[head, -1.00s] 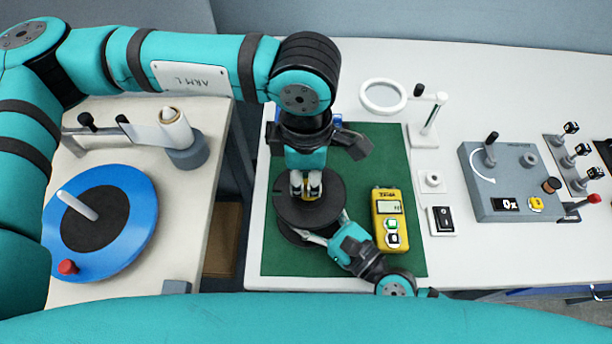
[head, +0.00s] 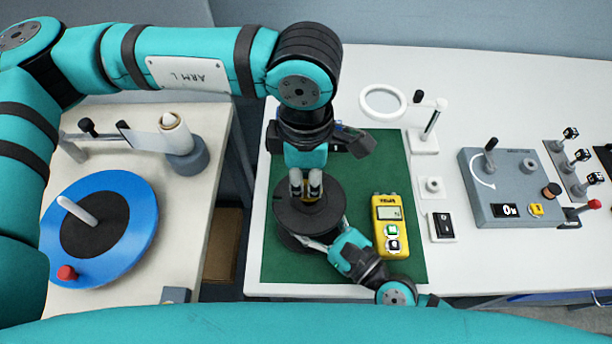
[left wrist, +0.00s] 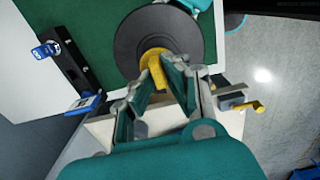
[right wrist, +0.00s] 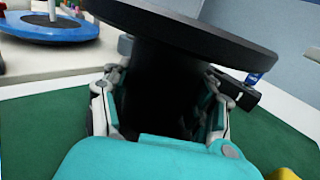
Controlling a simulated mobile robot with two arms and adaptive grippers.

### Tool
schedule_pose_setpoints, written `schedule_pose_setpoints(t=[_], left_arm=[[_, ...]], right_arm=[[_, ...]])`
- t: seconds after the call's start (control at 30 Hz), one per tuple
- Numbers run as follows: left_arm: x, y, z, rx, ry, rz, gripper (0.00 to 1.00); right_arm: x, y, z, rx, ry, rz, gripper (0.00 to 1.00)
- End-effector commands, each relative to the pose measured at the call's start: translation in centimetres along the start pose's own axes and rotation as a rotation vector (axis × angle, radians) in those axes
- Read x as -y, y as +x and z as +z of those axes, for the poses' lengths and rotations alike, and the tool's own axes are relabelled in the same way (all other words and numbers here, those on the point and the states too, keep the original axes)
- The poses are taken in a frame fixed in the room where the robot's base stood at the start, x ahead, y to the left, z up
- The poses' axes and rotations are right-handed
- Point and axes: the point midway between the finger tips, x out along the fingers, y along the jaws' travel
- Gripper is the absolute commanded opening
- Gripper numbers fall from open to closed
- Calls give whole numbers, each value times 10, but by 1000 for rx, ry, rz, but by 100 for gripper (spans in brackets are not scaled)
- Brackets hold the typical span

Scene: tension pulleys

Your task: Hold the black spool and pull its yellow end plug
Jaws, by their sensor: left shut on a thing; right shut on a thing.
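The black spool (head: 286,214) stands over the green mat (head: 392,161), its round flange facing up. The yellow end plug (left wrist: 156,58) sits at the middle of that flange, as the left wrist view shows. My left gripper (head: 306,187) comes down from above and is shut on the plug, its fingers hiding part of it. My right gripper (head: 322,243) reaches in from the lower right under the upper flange and is shut on the spool. In the right wrist view its fingers (right wrist: 165,90) flank the dark core below the flange (right wrist: 190,30). The core's far side is hidden.
A yellow handheld meter (head: 389,225) lies on the mat just right of the spool. A magnifier ring (head: 383,88) stands behind. A grey control box (head: 510,187) is at the right. A blue disc (head: 140,215) is on the left table, across a gap.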

Motion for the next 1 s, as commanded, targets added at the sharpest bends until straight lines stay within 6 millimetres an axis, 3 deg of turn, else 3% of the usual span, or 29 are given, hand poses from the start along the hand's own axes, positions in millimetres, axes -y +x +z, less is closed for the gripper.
schedule_pose_setpoints(t=[0.37, 1.0], left_arm=[[0, -3, 0, 1, 0, 0, 0], [0, -41, 0, 0, 0, 0, 0]], right_arm=[[0, 0, 0, 0, 1, 0, 18], [0, 0, 0, 0, 1, 0, 18]])
